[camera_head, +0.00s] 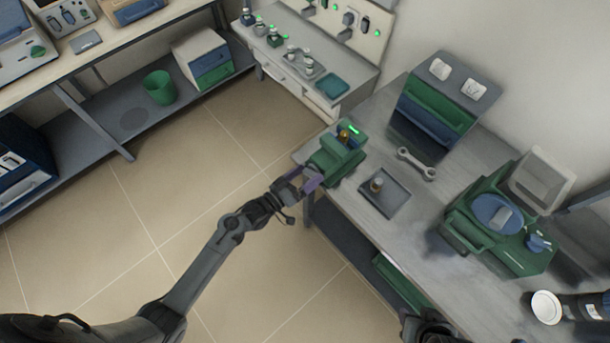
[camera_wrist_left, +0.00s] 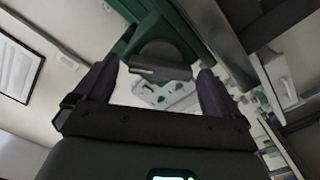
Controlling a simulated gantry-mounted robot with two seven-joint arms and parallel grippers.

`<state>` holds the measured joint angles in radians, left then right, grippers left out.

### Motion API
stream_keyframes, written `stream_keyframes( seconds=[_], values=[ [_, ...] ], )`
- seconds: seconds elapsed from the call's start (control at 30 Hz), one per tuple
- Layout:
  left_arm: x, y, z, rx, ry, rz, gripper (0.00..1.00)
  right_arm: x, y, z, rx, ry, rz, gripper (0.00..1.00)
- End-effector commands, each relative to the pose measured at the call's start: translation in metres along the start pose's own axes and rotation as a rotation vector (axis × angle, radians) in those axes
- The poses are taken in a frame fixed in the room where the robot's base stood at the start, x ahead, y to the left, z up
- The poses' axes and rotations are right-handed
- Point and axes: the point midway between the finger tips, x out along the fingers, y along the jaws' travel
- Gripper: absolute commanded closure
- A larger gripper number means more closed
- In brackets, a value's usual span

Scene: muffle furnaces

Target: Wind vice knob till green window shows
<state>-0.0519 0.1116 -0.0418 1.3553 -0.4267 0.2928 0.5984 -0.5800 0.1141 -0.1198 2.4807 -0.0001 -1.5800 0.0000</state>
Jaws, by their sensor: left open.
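The green vice (camera_head: 337,160) sits at the near left corner of the grey workbench, with a small brass-coloured piece (camera_head: 344,136) on top. A bright green strip (camera_head: 354,129) is lit at its far side; I cannot tell whether that is the window. My left gripper (camera_head: 308,183) is beside the vice's near-left side. In the left wrist view its two purple fingers (camera_wrist_left: 156,88) are apart, with a grey round knob with a crossbar (camera_wrist_left: 163,58) just beyond and between them. The green vice body (camera_wrist_left: 140,30) is behind the knob. I cannot tell whether the fingers touch the knob.
A dark tray (camera_head: 384,192) with a small part and a wrench (camera_head: 416,164) lie right of the vice. A drawer unit (camera_head: 436,112) and a green machine (camera_head: 497,222) stand further along the bench. Open floor (camera_head: 190,190) lies left of the bench.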

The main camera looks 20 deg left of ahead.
Motion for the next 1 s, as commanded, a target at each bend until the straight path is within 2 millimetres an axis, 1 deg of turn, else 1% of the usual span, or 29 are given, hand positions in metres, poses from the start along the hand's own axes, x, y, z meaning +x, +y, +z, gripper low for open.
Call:
stream_keyframes(
  seconds=[0.17,0.27,0.53,0.67,0.8,0.9,1.0],
  values=[
    [-0.0001,0.0,0.0001,0.0,0.0,0.0,0.02,0.0001,0.0,0.0,0.0,0.0,0.0,0.57],
    [-0.0002,0.0,0.0001,0.0,0.0,0.0,0.16,0.0002,0.0002,0.0001,-0.001,-0.001,0.001,0.57],
    [-0.0004,0.0,0.0,0.0,0.0,0.0,0.57,0.0004,0.002,0.0007,-0.009,-0.002,0.007,0.57],
    [-0.0004,0.0005,-0.0004,0.034,-0.001,0.0,0.58,-0.0007,0.0023,0.0004,-0.01,-0.002,0.008,0.57],
    [-0.0005,0.0012,-0.0003,0.166,-0.003,0.001,0.58,-0.0032,0.0023,-0.0004,-0.01,-0.003,0.007,0.57],
    [-0.0005,0.0012,-0.0001,0.233,-0.002,0.0,0.58,-0.0037,0.0022,-0.0006,-0.009,-0.002,0.007,0.57],
    [-0.0004,0.0013,0.0002,0.249,-0.001,0.001,0.58,-0.0035,0.0018,-0.0006,-0.008,-0.002,0.006,0.57]
  ],
)
